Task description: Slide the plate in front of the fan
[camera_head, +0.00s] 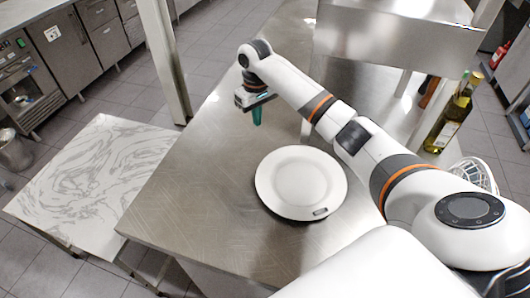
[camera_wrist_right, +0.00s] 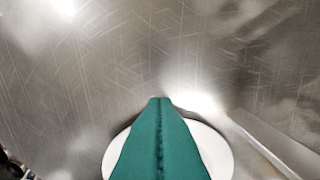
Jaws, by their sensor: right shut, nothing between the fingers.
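A round white plate (camera_head: 290,183) lies flat on the steel table (camera_head: 195,195), near its front right part. It also shows at the bottom of the right wrist view (camera_wrist_right: 222,150), partly hidden by the fingers. My right gripper (camera_head: 257,118) has teal fingers pointing down, shut and empty, beyond the plate and a little to its left. It appears apart from the plate. The closed fingertips (camera_wrist_right: 160,100) also show in the right wrist view. A white, round caged thing, probably the fan (camera_head: 476,173), shows at the right behind my arm, partly hidden. My left gripper is out of view.
A raised steel shelf (camera_head: 378,42) stands at the back right on legs. A bottle (camera_head: 449,120) stands right of it, beyond my right arm. A white marbled surface (camera_head: 95,170) lies lower left. The table left of the plate is clear.

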